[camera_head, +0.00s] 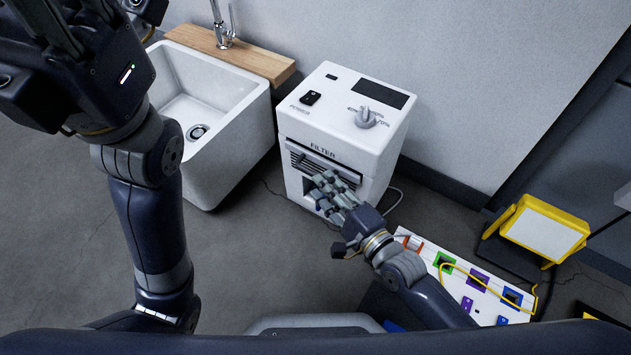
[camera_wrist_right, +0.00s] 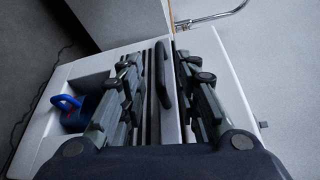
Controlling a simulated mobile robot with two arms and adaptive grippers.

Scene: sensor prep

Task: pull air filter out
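The white machine (camera_head: 340,125) labelled FILTER stands against the wall, with a slotted front below the label. In the right wrist view, the air filter's dark handle (camera_wrist_right: 163,75) stands out from the machine's front. My right gripper (camera_head: 330,188) is at this front in the head view. In the right wrist view its fingers (camera_wrist_right: 158,85) are apart, one on each side of the handle, with gaps showing. The fingers hide much of the filter in the head view. My left gripper (camera_head: 60,22) is raised at the top left, away from the machine, partly cut off by the frame.
A white sink (camera_head: 225,130) with a wooden ledge (camera_head: 235,55) and tap stands left of the machine. A blue-handled object (camera_wrist_right: 68,104) sits in the machine's recess. At the right are a white panel with coloured sockets (camera_head: 470,280) and a yellow work light (camera_head: 545,228).

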